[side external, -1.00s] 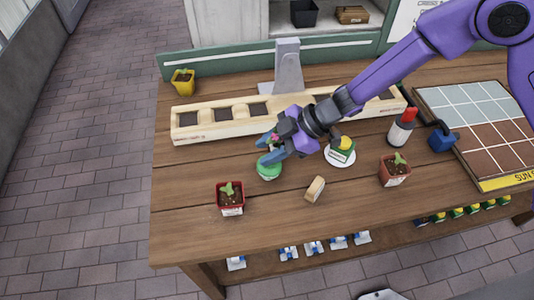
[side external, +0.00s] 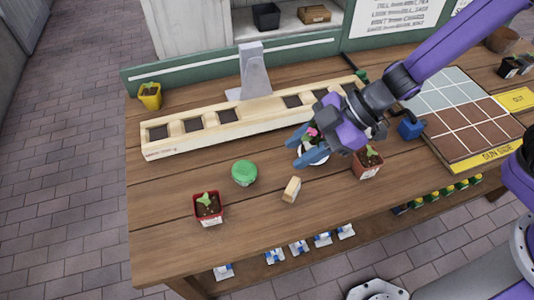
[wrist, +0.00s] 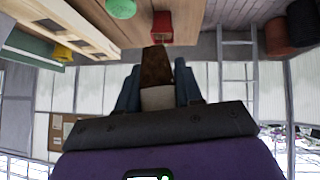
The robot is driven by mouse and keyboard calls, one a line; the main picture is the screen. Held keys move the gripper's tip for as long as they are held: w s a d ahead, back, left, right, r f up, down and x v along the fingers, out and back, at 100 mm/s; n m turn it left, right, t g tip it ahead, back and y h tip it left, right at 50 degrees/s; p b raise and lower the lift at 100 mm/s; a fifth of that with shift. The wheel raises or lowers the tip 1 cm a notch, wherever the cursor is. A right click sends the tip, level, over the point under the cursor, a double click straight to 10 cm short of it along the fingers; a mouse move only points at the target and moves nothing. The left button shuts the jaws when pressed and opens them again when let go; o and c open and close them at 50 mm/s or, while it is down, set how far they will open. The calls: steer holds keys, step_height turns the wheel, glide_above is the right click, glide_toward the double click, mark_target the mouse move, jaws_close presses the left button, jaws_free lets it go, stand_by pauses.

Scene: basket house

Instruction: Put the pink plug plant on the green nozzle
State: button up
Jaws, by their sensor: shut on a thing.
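My gripper (side external: 304,148) is shut on the pink plug plant (side external: 312,132), above the right-middle of the table. Its pink top shows between the blue fingers in the side view. In the wrist view a brown plug (wrist: 156,68) sits between the fingers (wrist: 157,88). A round green-topped piece (side external: 244,172) stands on the table to the left of my gripper, apart from it. It also shows at the top of the wrist view (wrist: 121,8). I cannot tell whether it is the green nozzle. A white dish under my gripper is mostly hidden.
A long wooden planter (side external: 180,128) with soil squares lies behind. Red pots stand at front left (side external: 208,208) and right (side external: 367,162). A small wooden block (side external: 291,189) lies between. A yellow pot (side external: 150,96) is at back left. A tile board (side external: 465,120) fills the right.

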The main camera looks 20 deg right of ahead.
steer(key=m, duration=0.1)
steer(key=m+h, duration=0.1)
steer(key=m, duration=0.1)
steer(key=m+t, duration=0.1)
steer(key=shift+w+a+r, duration=0.15)
steer(key=shift+w+a, duration=0.1)
steer(key=shift+w, duration=0.15)
steer(key=shift+w+a+m, duration=0.1)
steer(key=shift+w+m, duration=0.05)
steer(key=shift+m, duration=0.25)
glide_above(238, 168)
steer(key=f, duration=0.9)
steer(key=shift+d+f, duration=0.1)
steer(key=shift+d, duration=0.2)
steer(key=shift+a+f, duration=0.25)
steer(key=shift+f, duration=1.65)
steer(key=shift+f, duration=0.15)
steer(key=o, duration=1.1)
